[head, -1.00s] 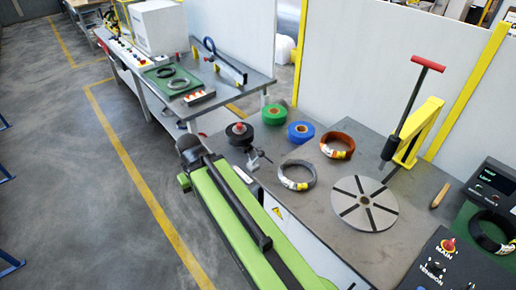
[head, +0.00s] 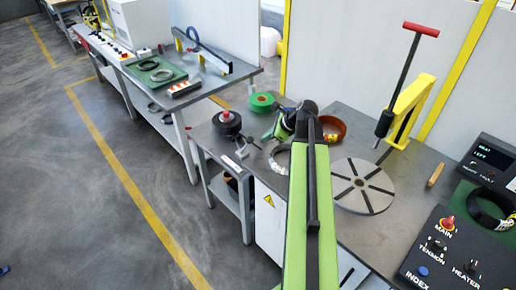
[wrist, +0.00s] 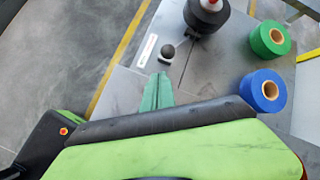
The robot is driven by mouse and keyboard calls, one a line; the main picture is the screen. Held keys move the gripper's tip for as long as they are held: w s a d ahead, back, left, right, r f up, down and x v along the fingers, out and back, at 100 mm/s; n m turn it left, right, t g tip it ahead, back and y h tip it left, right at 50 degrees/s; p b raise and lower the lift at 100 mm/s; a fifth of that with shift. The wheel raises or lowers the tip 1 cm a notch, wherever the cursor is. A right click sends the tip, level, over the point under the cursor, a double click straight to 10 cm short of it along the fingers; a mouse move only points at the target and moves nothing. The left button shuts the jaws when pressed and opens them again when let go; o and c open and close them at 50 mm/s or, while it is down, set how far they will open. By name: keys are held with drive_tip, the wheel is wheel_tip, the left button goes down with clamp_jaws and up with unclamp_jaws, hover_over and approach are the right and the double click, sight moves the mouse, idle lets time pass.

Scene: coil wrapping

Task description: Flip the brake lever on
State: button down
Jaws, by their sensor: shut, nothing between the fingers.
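A small lever with a dark ball knob (head: 240,152), which looks like the brake lever, stands on the grey table near its left edge. In the wrist view its ball knob (wrist: 168,50) shows just beyond the fingertips, beside a white label strip (wrist: 147,50). Which way the lever is set is not clear. My gripper (head: 267,136) is to the right of the lever in the head view, apart from it. In the wrist view its green fingers (wrist: 158,88) are shut and empty, pointing toward the knob.
A black spool with a red top (head: 227,122) stands behind the lever. A green roll (head: 262,102) and a blue roll (wrist: 263,91) are close by. A slotted disc (head: 362,186), a yellow arm with a red T-handle (head: 421,30) and a control box (head: 447,250) are to the right.

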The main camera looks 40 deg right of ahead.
drive_tip(key=shift+s+d+r+m, duration=0.15)
drive_tip(key=shift+d+m, duration=0.25)
drive_tip(key=shift+d, duration=0.2)
drive_tip(key=shift+s+d+f+m, duration=0.1)
drive_tip(key=shift+s+d+m, duration=0.05)
drive_tip(key=shift+d+m, duration=0.35)
drive_tip(key=shift+w+a+f+b, duration=0.1)
drive_tip(key=shift+w+f+b, duration=0.2)
drive_tip(key=shift+f+b, duration=0.2)
drive_tip(key=b+x, duration=0.6)
drive_tip(key=x, duration=0.2)
drive_tip(key=shift+w, duration=0.45)
drive_tip(key=shift+a+f, duration=0.1)
drive_tip(key=shift+a, duration=0.1)
